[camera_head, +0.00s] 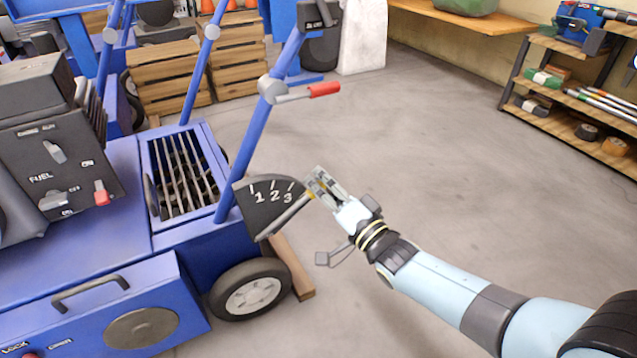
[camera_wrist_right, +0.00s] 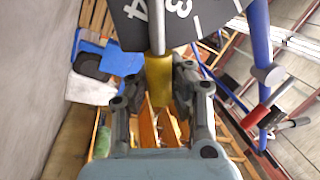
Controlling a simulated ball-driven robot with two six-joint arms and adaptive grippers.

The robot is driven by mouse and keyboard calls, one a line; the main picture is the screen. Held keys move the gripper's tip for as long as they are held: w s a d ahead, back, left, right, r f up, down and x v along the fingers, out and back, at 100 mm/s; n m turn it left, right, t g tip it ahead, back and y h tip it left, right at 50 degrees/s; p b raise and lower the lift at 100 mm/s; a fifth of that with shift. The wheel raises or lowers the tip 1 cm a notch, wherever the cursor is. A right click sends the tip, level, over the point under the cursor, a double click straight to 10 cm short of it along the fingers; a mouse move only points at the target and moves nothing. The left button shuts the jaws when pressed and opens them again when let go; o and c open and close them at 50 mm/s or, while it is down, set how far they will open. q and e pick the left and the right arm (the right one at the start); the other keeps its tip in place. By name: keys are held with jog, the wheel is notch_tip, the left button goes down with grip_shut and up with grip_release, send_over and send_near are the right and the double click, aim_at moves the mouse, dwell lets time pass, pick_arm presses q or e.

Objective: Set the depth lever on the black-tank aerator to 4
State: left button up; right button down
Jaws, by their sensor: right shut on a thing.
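A blue aerator (camera_head: 130,185) with a dark engine and tank block (camera_head: 35,85) fills the left of the head view. Its black depth plate (camera_head: 262,212) shows the marks 1, 2 and 3. The grey depth lever (camera_head: 288,216) slants up across the plate's right side, past 3. My right gripper (camera_head: 322,187) is shut on the lever's end. In the wrist view the lever's yellow grip (camera_wrist_right: 159,72) sits between my fingers, and its rod lies between the digits 4 and 3, close beside 4. Any tick for 4 is hidden. My left gripper is out of view.
A red-tipped lever (camera_head: 323,90) juts from the blue handle bar above my gripper. The aerator's wheel (camera_head: 250,290) stands below left. Wooden crates (camera_head: 168,78) and another blue machine are behind. A shelf (camera_head: 570,110) stands at the right. The floor between is clear.

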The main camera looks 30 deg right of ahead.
jog(key=shift+s+f, duration=0.25)
jog(key=shift+f, duration=0.15)
jog(key=shift+d, duration=0.1)
jog(key=c, duration=1.3)
grip_release()
jog(key=shift+d, duration=0.1)
jog(key=shift+o, duration=0.9)
jog(key=shift+r, duration=0.2)
jog(key=v, duration=1.2)
jog(key=shift+w, duration=0.1)
